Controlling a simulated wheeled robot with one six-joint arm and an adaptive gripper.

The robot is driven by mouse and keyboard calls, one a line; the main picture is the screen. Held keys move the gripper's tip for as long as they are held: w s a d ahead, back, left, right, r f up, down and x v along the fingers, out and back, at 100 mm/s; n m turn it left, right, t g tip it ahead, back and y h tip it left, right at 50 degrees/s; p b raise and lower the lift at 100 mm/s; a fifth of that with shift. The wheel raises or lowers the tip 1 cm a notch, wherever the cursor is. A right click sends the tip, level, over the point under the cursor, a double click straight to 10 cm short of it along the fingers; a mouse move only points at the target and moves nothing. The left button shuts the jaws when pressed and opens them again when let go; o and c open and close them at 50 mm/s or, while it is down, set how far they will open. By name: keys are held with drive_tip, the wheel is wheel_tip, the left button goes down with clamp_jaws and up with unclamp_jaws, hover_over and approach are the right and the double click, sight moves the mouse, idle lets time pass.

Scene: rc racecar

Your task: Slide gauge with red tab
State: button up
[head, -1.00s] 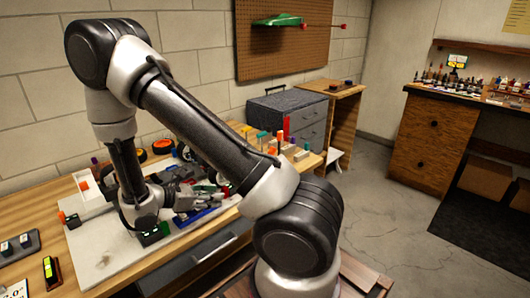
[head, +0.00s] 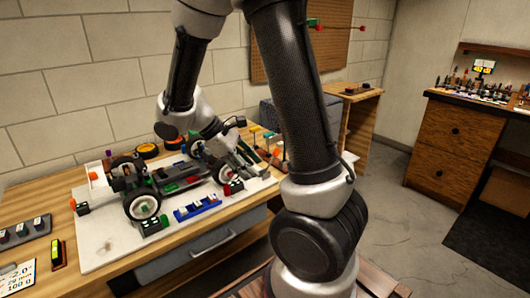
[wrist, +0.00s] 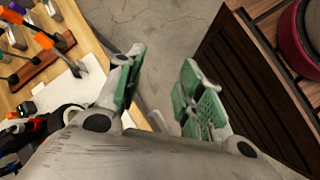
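The RC car (head: 180,183) stands on a pale board on the workbench, its big wheels showing. A small dark block with red on it (head: 233,187) sits by the car's right-hand end; I cannot tell for sure whether it is the gauge with the red tab. A similar block with green on it (head: 152,226) sits by the near left wheel, and a dark block with an orange-red part (head: 82,208) lies at the board's left edge. My gripper (wrist: 163,60) is open and empty, its green-padded fingers apart. In the head view it is partly hidden, above the car's right end.
A blue tray with small parts (head: 197,208) lies at the board's near edge. Orange-handled tools (wrist: 42,40) stand in a wooden rack (wrist: 45,62). Black-and-orange rings (head: 147,151) lie behind the car. Open floor (wrist: 155,25) shows between my fingers.

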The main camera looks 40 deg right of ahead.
drive_tip(key=shift+m+t+y, duration=0.5)
drive_tip(key=shift+m+y, duration=0.1)
drive_tip(key=shift+m, duration=0.2)
drive_tip(key=shift+s+d+r, duration=0.35)
drive_tip(key=shift+s+r, duration=0.05)
drive_tip(key=shift+r, duration=0.35)
drive_tip(key=shift+s+d+r, duration=0.35)
drive_tip(key=shift+r, duration=0.4)
drive_tip(key=shift+s+d+r, duration=0.35)
drive_tip(key=shift+s+r, duration=0.05)
drive_tip(key=shift+r, duration=0.35)
